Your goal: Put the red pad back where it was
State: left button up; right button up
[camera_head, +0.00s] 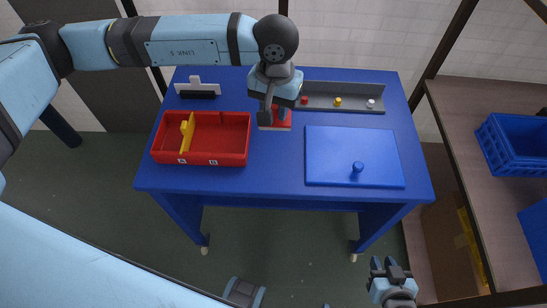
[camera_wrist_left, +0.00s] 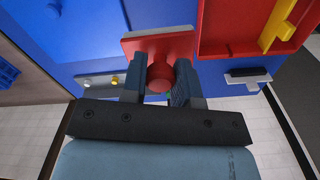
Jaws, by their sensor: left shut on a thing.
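The red pad (camera_head: 283,122) is a flat square plate with a pale edge and a round red knob (camera_wrist_left: 160,77). It is at the middle of the blue table (camera_head: 240,178), between the red box and the blue lid. My left gripper (camera_head: 272,108) reaches down over it. In the left wrist view its fingers are shut on the knob, one on each side, with the pad (camera_wrist_left: 160,46) beyond them. Whether the pad rests on the table or hangs just above it, I cannot tell. My right gripper (camera_head: 384,264) is low at the right, away from the table; its jaw opening is unclear.
A red box (camera_head: 201,163) with a yellow divider (camera_head: 187,132) stands at the left. A blue lid (camera_head: 340,148) with a knob lies at the right. A grey tray (camera_head: 345,109) with small coloured pegs and a white-black piece (camera_head: 197,89) are at the back.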

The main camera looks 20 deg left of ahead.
pick_arm(q)
notch_tip(320, 180, down, 19)
jog(key=shift+f+p, duration=0.1)
jog(key=shift+p, duration=0.75)
jog(key=shift+f, duration=0.2)
jog(key=o, duration=0.8)
jog(key=shift+o, duration=0.2)
jog(key=shift+r, duration=0.1)
